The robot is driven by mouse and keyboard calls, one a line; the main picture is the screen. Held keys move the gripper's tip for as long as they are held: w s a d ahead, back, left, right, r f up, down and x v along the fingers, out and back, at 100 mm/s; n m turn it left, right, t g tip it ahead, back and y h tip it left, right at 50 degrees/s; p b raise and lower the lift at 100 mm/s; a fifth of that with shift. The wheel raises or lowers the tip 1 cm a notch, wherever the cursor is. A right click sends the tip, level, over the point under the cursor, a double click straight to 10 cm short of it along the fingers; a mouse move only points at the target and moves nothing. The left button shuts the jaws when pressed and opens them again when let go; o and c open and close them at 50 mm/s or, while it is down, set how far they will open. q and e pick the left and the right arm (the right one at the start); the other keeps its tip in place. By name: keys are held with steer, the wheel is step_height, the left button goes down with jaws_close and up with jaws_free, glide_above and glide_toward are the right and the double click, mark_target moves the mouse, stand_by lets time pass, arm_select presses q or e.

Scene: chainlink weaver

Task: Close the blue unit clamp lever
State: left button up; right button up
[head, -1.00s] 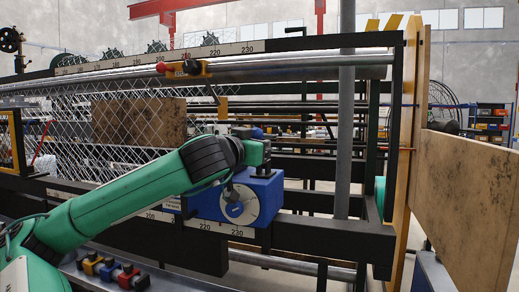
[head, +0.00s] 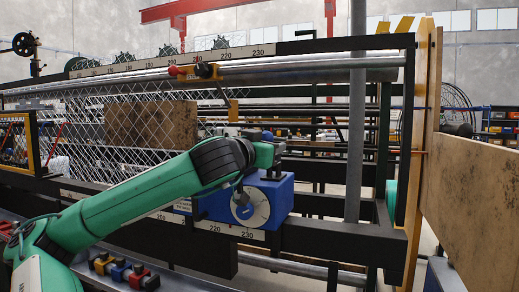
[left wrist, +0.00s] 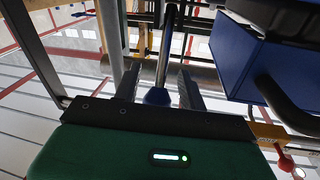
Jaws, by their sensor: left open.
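The blue unit (head: 275,203) is a blue box with a round pale dial on its front, on the black rail. Its clamp lever (left wrist: 162,45) is a metal rod with a blue ball knob (left wrist: 157,97). In the head view a blue knob (head: 267,135) shows just above my left gripper (head: 270,153). In the left wrist view my left gripper (left wrist: 160,75) is open, with its two fingers on either side of the lever and knob. I cannot tell whether a finger touches it. The blue box (left wrist: 240,62) is just right of the fingers. My right gripper is not in view.
A scale strip (head: 235,231) runs along the rail below the unit. A red and yellow clamp unit (head: 197,71) sits on the upper rail. A grey upright post (head: 356,140) stands right of the blue unit. Wire mesh (head: 75,125) is behind my left arm.

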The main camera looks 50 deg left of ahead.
arm_select(q)
steer(key=b+v, duration=0.2)
steer(key=v, duration=1.1)
steer(key=shift+s+d, duration=0.2)
steer(key=shift+s, duration=0.15)
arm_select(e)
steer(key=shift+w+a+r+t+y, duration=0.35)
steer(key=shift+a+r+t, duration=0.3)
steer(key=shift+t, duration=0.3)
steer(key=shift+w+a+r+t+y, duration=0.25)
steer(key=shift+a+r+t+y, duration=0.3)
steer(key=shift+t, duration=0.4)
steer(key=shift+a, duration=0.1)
